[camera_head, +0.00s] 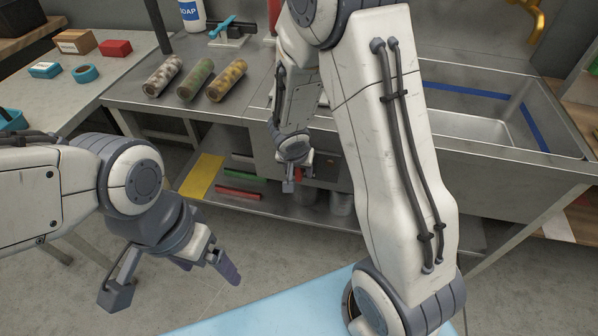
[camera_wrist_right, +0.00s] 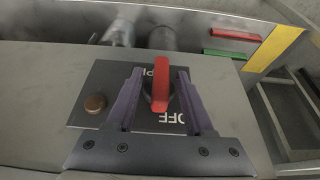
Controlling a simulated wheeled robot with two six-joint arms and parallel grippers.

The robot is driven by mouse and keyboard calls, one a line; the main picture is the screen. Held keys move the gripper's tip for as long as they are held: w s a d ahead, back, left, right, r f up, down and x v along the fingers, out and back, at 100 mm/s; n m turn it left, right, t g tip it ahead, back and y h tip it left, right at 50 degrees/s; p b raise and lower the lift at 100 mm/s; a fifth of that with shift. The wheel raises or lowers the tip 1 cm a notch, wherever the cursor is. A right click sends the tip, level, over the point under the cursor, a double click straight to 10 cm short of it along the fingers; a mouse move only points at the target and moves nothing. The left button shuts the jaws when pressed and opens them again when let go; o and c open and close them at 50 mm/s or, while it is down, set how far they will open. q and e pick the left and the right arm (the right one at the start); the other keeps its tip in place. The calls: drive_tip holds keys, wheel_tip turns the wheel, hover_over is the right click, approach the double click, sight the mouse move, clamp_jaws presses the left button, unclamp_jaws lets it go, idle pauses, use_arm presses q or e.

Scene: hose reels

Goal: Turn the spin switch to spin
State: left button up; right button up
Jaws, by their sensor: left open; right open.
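The red spin switch (camera_wrist_right: 160,84) sits on a dark panel plate (camera_wrist_right: 88,82) in the right wrist view. Its handle runs near vertical in the picture, between an upside-down "OFF" label below and a partly covered label above. My right gripper (camera_wrist_right: 159,75) is open, one finger on each side of the handle, with a gap showing on both sides. In the head view the right gripper (camera_head: 298,182) is at the front of the sink unit, where a bit of the red switch (camera_head: 300,174) shows. My left gripper (camera_head: 172,282) is open and empty above the floor.
A lower shelf holds a yellow sheet (camera_head: 202,176), green and red bars and metal cans (camera_head: 342,202). Three patterned rolls (camera_head: 195,80) lie on the counter above. The sink (camera_head: 480,125) is at right.

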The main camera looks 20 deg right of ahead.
clamp_jaws()
drive_tip(key=shift+r, duration=0.1)
